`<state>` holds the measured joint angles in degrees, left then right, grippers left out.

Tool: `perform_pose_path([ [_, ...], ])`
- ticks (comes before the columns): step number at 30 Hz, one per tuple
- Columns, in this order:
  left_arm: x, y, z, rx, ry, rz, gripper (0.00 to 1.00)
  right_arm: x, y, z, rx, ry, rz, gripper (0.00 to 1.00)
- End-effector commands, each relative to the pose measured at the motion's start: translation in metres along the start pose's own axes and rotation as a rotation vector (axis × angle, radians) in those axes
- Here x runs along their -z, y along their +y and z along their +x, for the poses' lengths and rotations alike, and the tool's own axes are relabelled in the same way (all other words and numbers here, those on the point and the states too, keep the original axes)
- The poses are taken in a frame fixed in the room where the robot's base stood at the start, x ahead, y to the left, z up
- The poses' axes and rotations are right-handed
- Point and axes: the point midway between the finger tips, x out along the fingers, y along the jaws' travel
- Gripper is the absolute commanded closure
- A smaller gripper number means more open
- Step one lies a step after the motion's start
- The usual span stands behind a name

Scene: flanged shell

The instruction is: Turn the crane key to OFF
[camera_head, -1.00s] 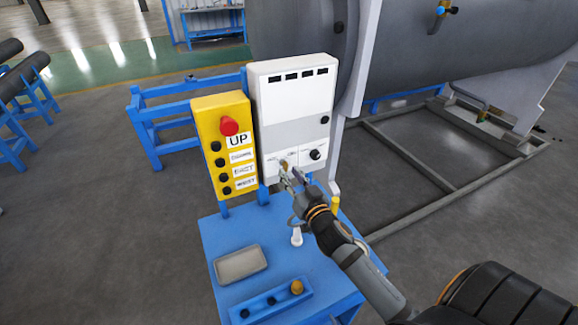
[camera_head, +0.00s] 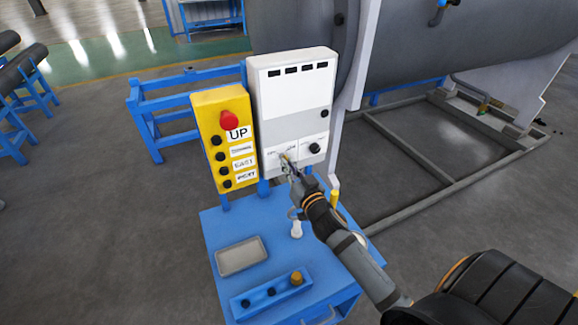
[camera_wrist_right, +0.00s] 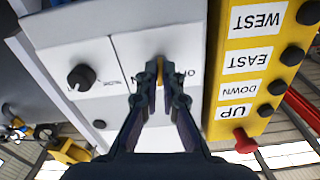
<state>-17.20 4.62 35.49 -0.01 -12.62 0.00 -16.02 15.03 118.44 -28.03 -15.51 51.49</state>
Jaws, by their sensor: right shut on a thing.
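The crane key (camera_wrist_right: 160,72) is a small yellow-brown piece on the lower left of the white control panel (camera_head: 290,108). My right gripper (camera_head: 288,165) reaches up to it from the lower right. In the right wrist view, which sees the panel upside down, the right gripper (camera_wrist_right: 160,90) is shut on the key, with a finger on either side. The fingers partly cover the OFF and ON lettering beside the key, so I cannot read the key's setting for certain. My left gripper is not in view.
A black knob (camera_head: 315,148) sits right of the key. The yellow button box (camera_head: 240,175) with a red button (camera_head: 229,119) stands close left. Below is a blue table (camera_head: 215,222) with a grey tray (camera_head: 240,270) and a blue button strip (camera_head: 262,301).

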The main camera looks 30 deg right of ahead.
Motion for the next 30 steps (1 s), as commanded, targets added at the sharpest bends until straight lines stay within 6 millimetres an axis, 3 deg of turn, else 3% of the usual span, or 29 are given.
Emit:
perform_pose_path([
  [11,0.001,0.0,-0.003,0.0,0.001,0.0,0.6,0.001,0.0,0.0,-0.001,0.0,-0.175,1.0],
  [30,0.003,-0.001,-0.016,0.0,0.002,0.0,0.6,0.002,0.001,0.0,-0.001,0.0,-0.738,1.0],
])
